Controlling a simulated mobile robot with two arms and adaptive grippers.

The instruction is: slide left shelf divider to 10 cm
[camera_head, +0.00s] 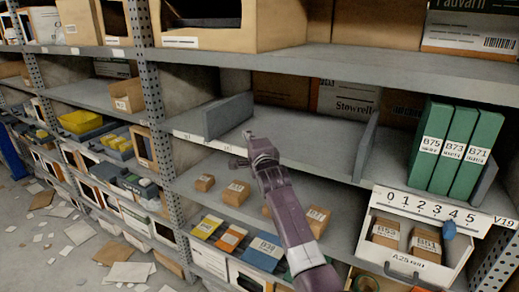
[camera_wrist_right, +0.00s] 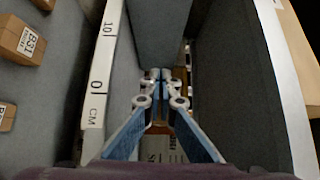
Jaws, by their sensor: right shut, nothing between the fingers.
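The left shelf divider (camera_head: 228,115) is a grey upright panel near the left end of the middle shelf. My right gripper (camera_head: 247,135) is at the shelf's front, just right of the divider, shut and empty. In the right wrist view, its closed fingertips (camera_wrist_right: 160,75) point into the bay, beside a grey panel (camera_wrist_right: 165,35) that looks like the divider. I cannot tell whether they touch. A white ruler strip (camera_wrist_right: 105,60) on the shelf edge shows 0, 10 and CM; the strip also appears in the head view (camera_head: 205,141). My left gripper is not in view.
Another divider (camera_head: 366,145) stands to the right, before green binders (camera_head: 460,150). The shelf floor (camera_head: 305,145) between the dividers is mostly clear, with boxes (camera_head: 345,98) behind. The upper shelf (camera_head: 350,62) hangs above. Small boxes (camera_head: 236,192) and a drawer (camera_head: 405,262) lie below.

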